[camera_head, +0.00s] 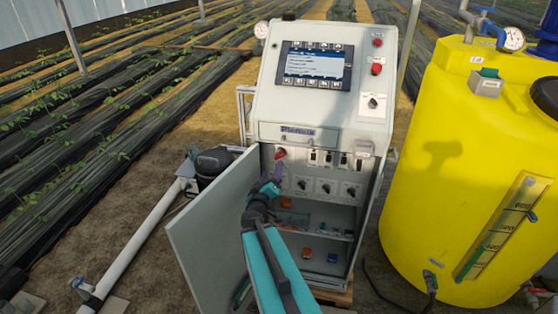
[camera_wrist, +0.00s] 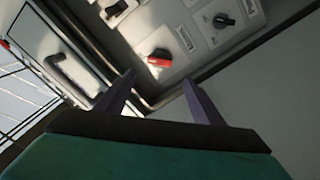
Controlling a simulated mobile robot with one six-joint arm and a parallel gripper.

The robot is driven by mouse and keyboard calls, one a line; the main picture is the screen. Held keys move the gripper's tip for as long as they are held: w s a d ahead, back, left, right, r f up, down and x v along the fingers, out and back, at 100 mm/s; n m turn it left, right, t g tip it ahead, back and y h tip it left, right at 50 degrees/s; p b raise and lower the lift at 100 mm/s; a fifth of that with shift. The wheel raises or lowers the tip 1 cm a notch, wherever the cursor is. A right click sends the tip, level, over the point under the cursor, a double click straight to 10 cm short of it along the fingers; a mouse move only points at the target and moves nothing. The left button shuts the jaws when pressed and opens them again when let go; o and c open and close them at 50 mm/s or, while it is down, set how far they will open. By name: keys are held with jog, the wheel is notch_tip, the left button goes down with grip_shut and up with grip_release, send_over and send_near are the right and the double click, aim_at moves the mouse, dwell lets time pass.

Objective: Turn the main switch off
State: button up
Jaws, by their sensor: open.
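The main switch, a red rotary handle, shows in the wrist view (camera_wrist: 159,58) on a light plate, just beyond my fingertips. In the head view the red switch (camera_head: 280,153) sits at the upper left inside the open control cabinet (camera_head: 328,70). My gripper (camera_head: 270,182) is in front of the cabinet opening, below and left of the switch row. In the wrist view my gripper (camera_wrist: 156,92) has its two fingers spread apart, with the red handle ahead between them and a gap to it. Nothing is held.
The open cabinet door (camera_head: 212,222) stands left of my arm. Black rotary knobs (camera_head: 325,187) and small breakers sit right of the switch. A screen (camera_head: 314,66) is above. A yellow tank (camera_head: 455,160) stands at right, a white pipe (camera_head: 140,245) at left.

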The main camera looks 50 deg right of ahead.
aim_at(278, 156)
jog(key=shift+b+x, duration=1.3)
jog(key=shift+b, duration=2.4)
jog(key=b, duration=0.2)
jog(key=d+b, duration=0.1)
jog(key=b, duration=0.2)
jog(key=shift+w+f, duration=0.2)
jog(key=shift+w, duration=0.05)
jog(key=d+b, duration=0.1)
jog(key=b, duration=0.3)
jog(key=shift+w+r+b, duration=0.1)
jog(key=shift+w+b, duration=0.25)
jog(key=shift+p+x, duration=0.7)
jog(key=shift+x, duration=2.1)
jog(key=shift+r, duration=0.15)
